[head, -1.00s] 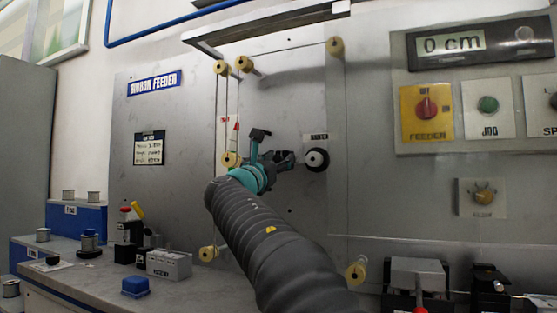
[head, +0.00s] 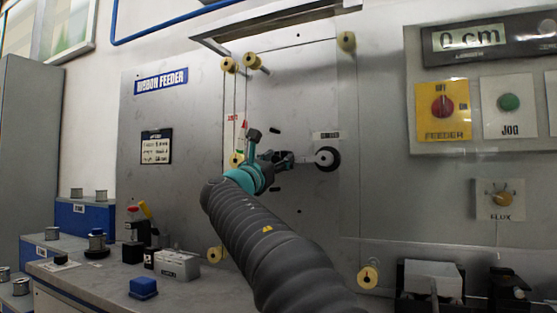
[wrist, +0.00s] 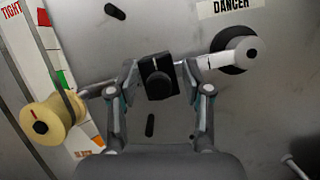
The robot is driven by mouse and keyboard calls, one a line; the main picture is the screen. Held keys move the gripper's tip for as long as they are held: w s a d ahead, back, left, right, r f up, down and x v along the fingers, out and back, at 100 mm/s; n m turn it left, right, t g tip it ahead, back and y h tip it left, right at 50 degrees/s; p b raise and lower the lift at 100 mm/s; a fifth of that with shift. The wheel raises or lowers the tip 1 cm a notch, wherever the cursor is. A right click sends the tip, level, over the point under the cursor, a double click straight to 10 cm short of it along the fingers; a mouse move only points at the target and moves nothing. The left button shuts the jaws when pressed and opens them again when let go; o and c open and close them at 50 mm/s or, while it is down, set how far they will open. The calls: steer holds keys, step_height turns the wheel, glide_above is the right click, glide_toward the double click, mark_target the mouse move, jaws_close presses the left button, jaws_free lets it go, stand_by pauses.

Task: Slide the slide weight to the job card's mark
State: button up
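The slide weight, a dark block with a round knob (wrist: 158,82), sits on a pale metal arm (wrist: 212,61) that runs to a black-and-white round hub (wrist: 245,53). My gripper (wrist: 160,72) has one finger on each side of the block in the wrist view. Narrow gaps seem to show between fingers and block, so it looks open around it. In the head view my gripper (head: 284,159) is left of the hub (head: 328,159) and hides the weight. The job card (head: 156,147) hangs on the panel at left; its text is too small to read.
A yellow roller (wrist: 52,122) and a coloured scale strip (wrist: 62,85) are left of my gripper. A display (head: 487,38) reads 0 cm above the feeder switch (head: 442,107). The bench (head: 105,278) holds spools, a blue block (head: 143,287) and a grey box (head: 178,265).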

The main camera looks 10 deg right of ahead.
steer(key=shift+a, duration=0.15)
steer(key=shift+s+a+f, duration=0.15)
steer(key=shift+s, duration=0.05)
steer(key=v, duration=1.1)
steer(key=shift+s+f, duration=0.1)
steer(key=shift+s, duration=0.1)
